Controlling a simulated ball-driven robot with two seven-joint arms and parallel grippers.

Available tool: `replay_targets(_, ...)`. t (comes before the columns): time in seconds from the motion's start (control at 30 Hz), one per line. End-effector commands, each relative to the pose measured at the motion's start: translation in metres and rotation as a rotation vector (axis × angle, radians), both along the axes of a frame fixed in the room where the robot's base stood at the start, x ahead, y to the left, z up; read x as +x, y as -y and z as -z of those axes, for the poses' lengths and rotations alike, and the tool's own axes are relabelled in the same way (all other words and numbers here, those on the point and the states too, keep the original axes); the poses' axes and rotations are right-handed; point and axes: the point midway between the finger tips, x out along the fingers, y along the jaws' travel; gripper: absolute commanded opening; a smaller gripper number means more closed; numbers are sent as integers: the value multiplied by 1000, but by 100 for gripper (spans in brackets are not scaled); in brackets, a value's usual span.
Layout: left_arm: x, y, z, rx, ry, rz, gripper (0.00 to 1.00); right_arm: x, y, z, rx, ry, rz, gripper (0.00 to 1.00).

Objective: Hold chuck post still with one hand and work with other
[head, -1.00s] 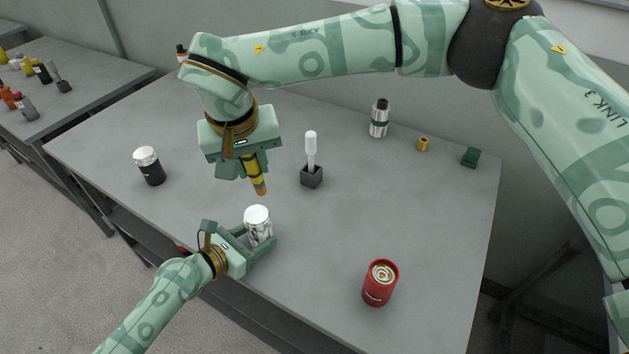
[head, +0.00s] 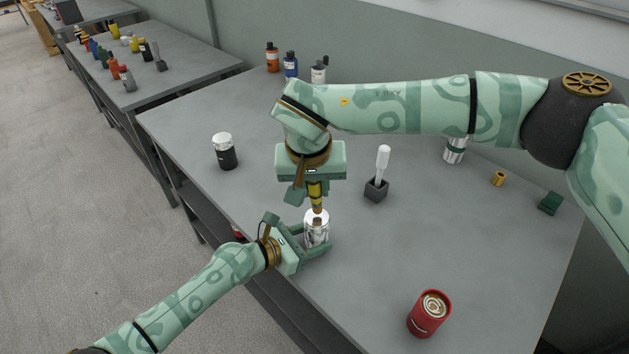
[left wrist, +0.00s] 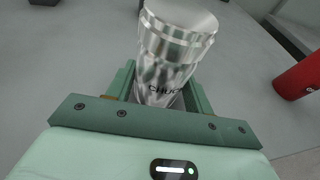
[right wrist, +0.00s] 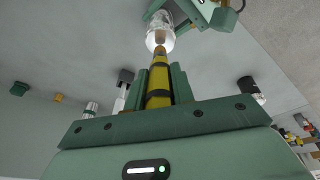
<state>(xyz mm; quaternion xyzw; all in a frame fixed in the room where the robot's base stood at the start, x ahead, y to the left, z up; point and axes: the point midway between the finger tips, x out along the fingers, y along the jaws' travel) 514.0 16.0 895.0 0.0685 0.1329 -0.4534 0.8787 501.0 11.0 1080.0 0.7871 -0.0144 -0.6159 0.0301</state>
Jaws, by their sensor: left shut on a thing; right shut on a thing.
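The chuck post (head: 316,236) is a shiny silver cylinder standing upright near the table's front edge. My left gripper (head: 308,250) is shut around its lower part; the post also fills the middle of the left wrist view (left wrist: 172,58), with dark lettering on its side. My right gripper (head: 315,193) is above the post, shut on a yellow and black tool (right wrist: 158,75) with a brown tip. The tool points down and its tip overlaps the post's top in the head view. I cannot tell whether they touch.
A red can (head: 429,314) stands front right. A white-handled tool in a dark block (head: 376,191) is behind. A white-capped black jar (head: 224,152) stands left, a silver canister (head: 455,150), brass piece (head: 498,179) and green block (head: 550,203) back right. Open tabletop lies between.

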Motion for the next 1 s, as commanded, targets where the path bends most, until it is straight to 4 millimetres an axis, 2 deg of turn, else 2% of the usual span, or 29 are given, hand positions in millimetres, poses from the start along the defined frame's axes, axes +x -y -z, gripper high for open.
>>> replay_targets(1.0,0,-1,1,2,-1,-1,39,0,0,8,0,0,-1,2)
